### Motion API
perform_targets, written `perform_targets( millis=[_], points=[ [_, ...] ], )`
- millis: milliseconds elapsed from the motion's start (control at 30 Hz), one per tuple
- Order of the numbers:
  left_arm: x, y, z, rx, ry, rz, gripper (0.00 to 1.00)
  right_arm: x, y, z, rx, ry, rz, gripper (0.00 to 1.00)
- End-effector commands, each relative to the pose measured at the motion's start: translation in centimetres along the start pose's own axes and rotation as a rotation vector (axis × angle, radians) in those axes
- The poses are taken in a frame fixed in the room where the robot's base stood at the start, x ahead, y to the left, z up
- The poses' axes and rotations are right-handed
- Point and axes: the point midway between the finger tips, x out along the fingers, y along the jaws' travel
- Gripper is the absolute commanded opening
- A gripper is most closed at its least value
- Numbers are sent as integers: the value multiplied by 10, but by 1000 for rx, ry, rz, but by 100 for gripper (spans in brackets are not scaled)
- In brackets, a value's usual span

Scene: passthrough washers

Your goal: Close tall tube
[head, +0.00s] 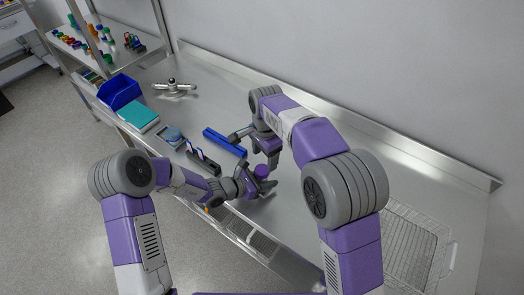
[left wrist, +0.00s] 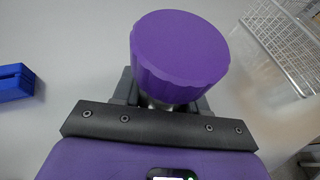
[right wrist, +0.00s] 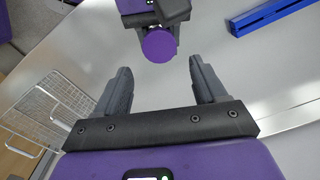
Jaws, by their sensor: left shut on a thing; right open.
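The tall tube shows mainly as its ridged purple cap (head: 261,171), which is large in the left wrist view (left wrist: 180,48). My left gripper (head: 257,187) is shut on the tube just below the cap, above the steel bench. Most of the tube body is hidden by the gripper and the cap. I cannot tell how tightly the cap sits. My right gripper (right wrist: 160,68) is open and empty, and its fingers point toward the cap. In the right wrist view the cap (right wrist: 159,46) appears between and beyond the fingertips, apart from them.
A blue bar (head: 225,142) and a dark rack with tubes (head: 203,161) lie left of the grippers. A teal box (head: 138,117), a blue bin (head: 120,92) and a metal fixture (head: 174,89) stand farther left. A wire basket (head: 440,243) is at right. The bench between is clear.

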Motion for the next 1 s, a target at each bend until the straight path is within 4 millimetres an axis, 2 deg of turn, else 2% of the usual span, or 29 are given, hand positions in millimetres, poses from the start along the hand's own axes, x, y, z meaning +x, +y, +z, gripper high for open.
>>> perform_targets(
  millis=[467, 1000],
  points=[
    [0, 0, 0, 0, -1, 0, 0, -10, 2, -6, -912, 1, -10, 71],
    [0, 0, 0, 0, -1, 0, 0, -15, 0, -1, -1965, 2, -2, 71]
  ],
)
